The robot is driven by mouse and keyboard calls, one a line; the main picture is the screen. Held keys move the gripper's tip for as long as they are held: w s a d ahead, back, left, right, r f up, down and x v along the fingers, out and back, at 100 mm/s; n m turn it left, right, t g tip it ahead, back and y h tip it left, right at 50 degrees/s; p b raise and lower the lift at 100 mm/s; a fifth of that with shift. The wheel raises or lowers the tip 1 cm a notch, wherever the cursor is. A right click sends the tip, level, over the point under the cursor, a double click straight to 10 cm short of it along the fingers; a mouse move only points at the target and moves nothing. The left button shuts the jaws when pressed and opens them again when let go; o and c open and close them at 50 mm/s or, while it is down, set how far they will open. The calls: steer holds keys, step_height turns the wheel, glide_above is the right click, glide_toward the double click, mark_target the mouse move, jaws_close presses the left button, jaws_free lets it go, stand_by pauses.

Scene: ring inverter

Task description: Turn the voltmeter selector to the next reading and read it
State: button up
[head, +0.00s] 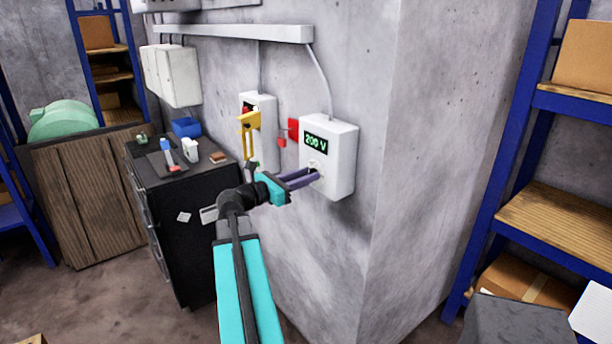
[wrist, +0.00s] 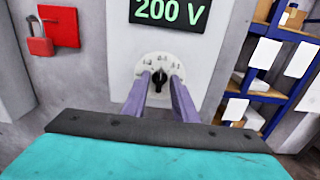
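The voltmeter (head: 341,160) is a white box on the concrete wall, and its front also shows in the wrist view (wrist: 187,48). Its dark display (wrist: 170,12) reads 200 V in green. Below the display is a round selector dial with a black knob (wrist: 159,77) and small markings around it. The knob pointer looks about upright; the exact marking it points to is too small to tell. My gripper (wrist: 160,88) has its two purple fingers on either side of the knob, with a gap between them. Whether they touch the knob is unclear.
Left of the voltmeter are a red padlock on a red plate (wrist: 60,27) and another white box with a yellow part (head: 249,122). A black cabinet (head: 180,225) with tools on top stands to the left. Blue shelving (head: 520,110) stands at right.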

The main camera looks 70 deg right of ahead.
jaws_close()
steer(key=shift+m+b, duration=0.4)
steer(key=shift+s+f+m+b, duration=0.1)
steer(key=shift+m+b, duration=3.45)
steer(key=shift+m, duration=0.45)
jaws_free()
steer(key=shift+a, duration=0.1)
